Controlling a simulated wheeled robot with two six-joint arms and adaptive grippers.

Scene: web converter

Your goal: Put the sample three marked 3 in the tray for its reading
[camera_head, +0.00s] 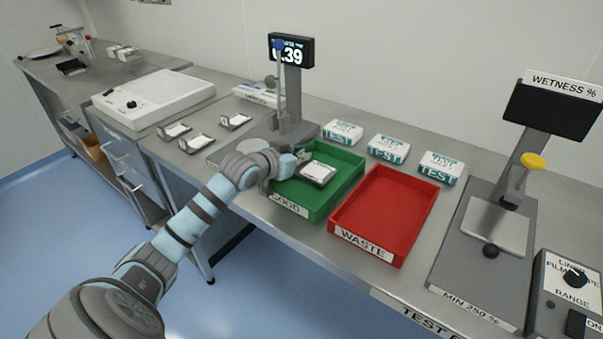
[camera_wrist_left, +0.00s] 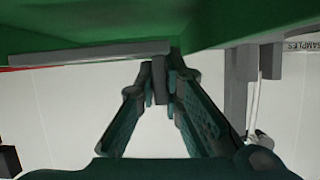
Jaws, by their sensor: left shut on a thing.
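A sample, a grey plate with a white pad (camera_head: 319,171), is at the green tray marked GOOD (camera_head: 297,209); whether it touches the tray floor is unclear. My left gripper (camera_head: 294,164) is shut on its grey tab, at the left side of the plate. In the left wrist view the fingers (camera_wrist_left: 159,85) close on the tab, beside the plate edge (camera_wrist_left: 90,55) and the green tray (camera_wrist_left: 250,20). No number is legible on the held sample. The red tray marked WASTE (camera_head: 364,246) looks empty. My right gripper is not in view.
Other samples (camera_head: 235,121), (camera_head: 195,143) and (camera_head: 173,130) lie on the bench at the left. TEST packs (camera_head: 388,148) line the back. A WETNESS % tester (camera_head: 480,240) stands at the right.

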